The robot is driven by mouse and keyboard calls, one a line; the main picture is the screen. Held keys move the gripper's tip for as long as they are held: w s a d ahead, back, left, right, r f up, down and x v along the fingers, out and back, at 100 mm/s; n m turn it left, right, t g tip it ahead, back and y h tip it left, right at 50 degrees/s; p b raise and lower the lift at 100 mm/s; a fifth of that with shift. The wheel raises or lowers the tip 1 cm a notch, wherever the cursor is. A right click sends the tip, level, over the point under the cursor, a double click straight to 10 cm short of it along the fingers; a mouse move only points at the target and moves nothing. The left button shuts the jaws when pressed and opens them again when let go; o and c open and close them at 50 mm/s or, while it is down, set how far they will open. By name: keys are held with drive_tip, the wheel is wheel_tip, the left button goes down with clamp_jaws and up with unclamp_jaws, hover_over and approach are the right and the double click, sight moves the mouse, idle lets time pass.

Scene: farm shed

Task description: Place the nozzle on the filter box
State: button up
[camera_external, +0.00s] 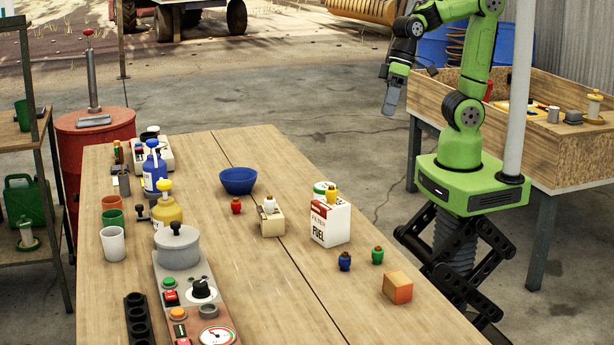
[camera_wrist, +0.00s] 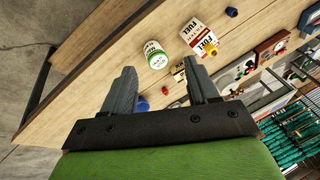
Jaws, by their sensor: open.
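The filter box (camera_external: 331,224), white and red with "FUEL" lettering, stands upright on the table with a small yellow nozzle-like piece (camera_external: 332,194) on top. The box (camera_wrist: 194,38) and the yellow piece (camera_wrist: 212,50) also show in the wrist view. Similar small pieces stand on the table: red (camera_external: 236,206), blue (camera_external: 345,262) and green (camera_external: 378,256). A white one (camera_external: 268,204) is on a low beige box (camera_external: 272,223). I cannot tell which is the task's nozzle. My gripper (camera_external: 393,100) is open and empty, raised beyond the table's right edge; its fingers (camera_wrist: 160,68) show apart.
A green-and-white can (camera_external: 320,188) stands just behind the filter box. A blue bowl (camera_external: 238,181), an orange block (camera_external: 397,288), and a control panel with a grey pot (camera_external: 177,250) are on the table (camera_external: 290,300). Bottles and cups line its left side.

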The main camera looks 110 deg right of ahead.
drive_tip(key=s+d+r+n+t+h, duration=0.1)
drive_tip(key=s+d+n, duration=0.3)
drive_tip(key=s, duration=0.6)
drive_tip(key=shift+d+r+n+t+h, duration=0.25)
drive_tip(key=shift+r+n+t+h, duration=0.05)
drive_tip(key=shift+r+t+h, duration=0.1)
